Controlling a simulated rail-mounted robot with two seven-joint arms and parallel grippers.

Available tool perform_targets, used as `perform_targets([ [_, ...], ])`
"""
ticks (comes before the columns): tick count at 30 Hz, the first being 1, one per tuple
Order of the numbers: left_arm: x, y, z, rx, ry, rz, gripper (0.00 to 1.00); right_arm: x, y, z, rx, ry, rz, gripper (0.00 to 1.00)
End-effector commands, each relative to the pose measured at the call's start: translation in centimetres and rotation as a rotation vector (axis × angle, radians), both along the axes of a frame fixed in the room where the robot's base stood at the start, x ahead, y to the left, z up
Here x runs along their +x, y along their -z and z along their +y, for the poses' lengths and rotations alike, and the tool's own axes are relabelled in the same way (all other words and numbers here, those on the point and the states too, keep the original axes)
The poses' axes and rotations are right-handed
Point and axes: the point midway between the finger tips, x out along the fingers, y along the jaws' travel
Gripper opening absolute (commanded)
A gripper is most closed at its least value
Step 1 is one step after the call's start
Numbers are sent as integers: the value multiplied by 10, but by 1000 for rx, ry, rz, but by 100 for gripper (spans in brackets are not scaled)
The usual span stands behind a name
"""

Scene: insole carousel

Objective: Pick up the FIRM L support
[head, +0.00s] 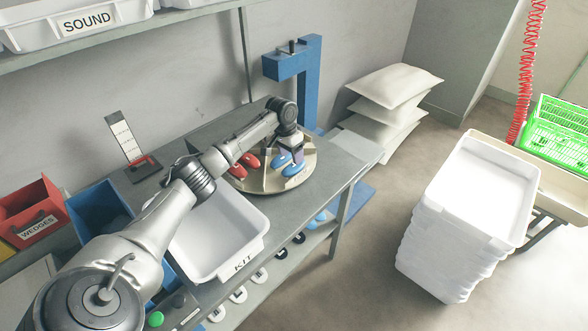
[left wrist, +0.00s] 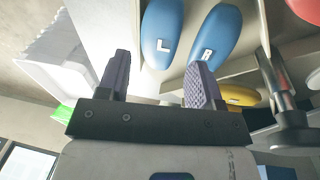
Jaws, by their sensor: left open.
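Two blue supports lie side by side on the round carousel (head: 262,184). In the left wrist view one blue support is marked L (left wrist: 163,35) and the other is marked R (left wrist: 213,45). The head view shows blue supports (head: 298,170) under my left gripper (head: 289,155), but their letters cannot be read there. My left gripper (left wrist: 159,75) is open and empty, close to the blue pair. The L support appears in line with the gap between its fingers; the right finger in that view overlaps the R support. The rim lettering is too small to read surely. My right gripper is out of view.
Red supports (head: 243,166) lie left of the blue ones on the carousel, beside dividers. A white KIT tray (head: 252,246) stands in front. A blue post (head: 309,85) rises behind. Stacked white trays (head: 455,235) stand on the floor at right.

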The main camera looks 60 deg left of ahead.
Motion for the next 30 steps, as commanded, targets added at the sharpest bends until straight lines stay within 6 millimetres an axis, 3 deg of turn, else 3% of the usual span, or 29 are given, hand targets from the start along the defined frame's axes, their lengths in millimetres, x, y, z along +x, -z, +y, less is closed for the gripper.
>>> perform_targets([
  [9, 4, 42, -4, 0, -1, 2, 60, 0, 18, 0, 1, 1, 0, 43],
  [17, 5, 44, -4, 1, 0, 0, 60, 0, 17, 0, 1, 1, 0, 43],
  [28, 5, 44, -4, 1, 0, 0, 26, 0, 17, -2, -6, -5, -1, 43],
  [30, 5, 44, -4, 1, 0, 0, 24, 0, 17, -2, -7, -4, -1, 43],
])
